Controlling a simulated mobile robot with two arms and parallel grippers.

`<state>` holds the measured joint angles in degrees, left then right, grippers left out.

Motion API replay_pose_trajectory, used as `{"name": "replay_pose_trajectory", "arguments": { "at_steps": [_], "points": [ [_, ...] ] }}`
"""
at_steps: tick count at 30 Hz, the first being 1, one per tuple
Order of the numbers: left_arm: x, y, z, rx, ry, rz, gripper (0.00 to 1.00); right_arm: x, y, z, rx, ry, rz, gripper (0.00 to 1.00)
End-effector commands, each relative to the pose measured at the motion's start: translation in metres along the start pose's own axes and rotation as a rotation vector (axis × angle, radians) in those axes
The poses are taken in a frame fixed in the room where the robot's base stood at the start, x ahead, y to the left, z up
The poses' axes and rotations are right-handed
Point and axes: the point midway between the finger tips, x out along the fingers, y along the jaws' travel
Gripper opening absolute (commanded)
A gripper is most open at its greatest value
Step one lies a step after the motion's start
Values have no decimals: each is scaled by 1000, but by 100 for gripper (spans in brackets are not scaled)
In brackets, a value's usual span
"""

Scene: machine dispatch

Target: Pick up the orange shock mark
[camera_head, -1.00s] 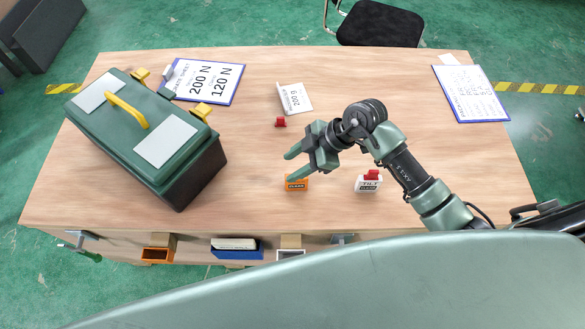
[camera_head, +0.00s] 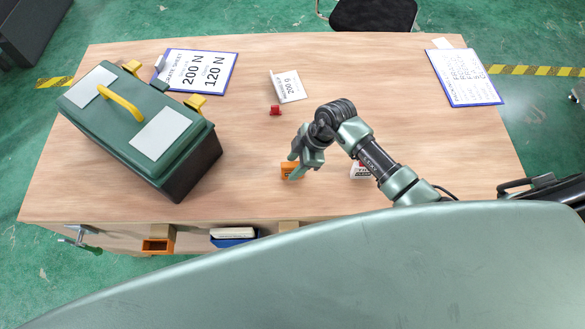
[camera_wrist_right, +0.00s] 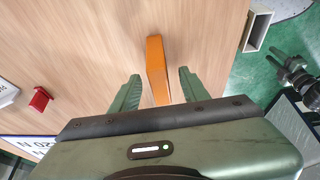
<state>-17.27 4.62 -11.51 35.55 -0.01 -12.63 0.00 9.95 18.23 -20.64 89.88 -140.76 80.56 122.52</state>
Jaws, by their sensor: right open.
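The orange shock mark (camera_head: 287,169) lies on the wooden table near its front edge, partly hidden by my right gripper in the head view. In the right wrist view the orange shock mark (camera_wrist_right: 156,68) shows as an upright narrow orange block between the two green fingers. My right gripper (camera_head: 294,167) is open and points down over it; in the wrist view (camera_wrist_right: 156,88) there are gaps between the fingers and the block. My left gripper is not in view.
A green toolbox (camera_head: 140,125) with a yellow handle stands on the left of the table. A white tilt mark (camera_head: 360,171) sits right of the gripper, partly behind my arm. A small red object (camera_head: 275,110), a 200 g card (camera_head: 290,86) and clipboards (camera_head: 466,78) lie farther back.

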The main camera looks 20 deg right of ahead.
Motion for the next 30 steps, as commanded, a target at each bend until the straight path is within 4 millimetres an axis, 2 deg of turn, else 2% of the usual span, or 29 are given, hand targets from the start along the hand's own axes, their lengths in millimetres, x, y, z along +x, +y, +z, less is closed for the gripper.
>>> {"name": "replay_pose_trajectory", "arguments": {
  "at_steps": [2,7,17,22,26,30],
  "points": [
    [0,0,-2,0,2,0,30,0,0,0,0,0,0,45],
    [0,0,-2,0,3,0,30,0,0,0,0,0,0,1],
    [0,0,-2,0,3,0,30,-1,0,0,0,1,0,0],
    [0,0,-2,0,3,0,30,-10,1,-4,-2,2,1,0],
    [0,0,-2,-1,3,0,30,-28,1,-12,-3,3,4,0],
    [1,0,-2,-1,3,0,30,-63,2,-26,-5,3,6,0]
  ]
}}
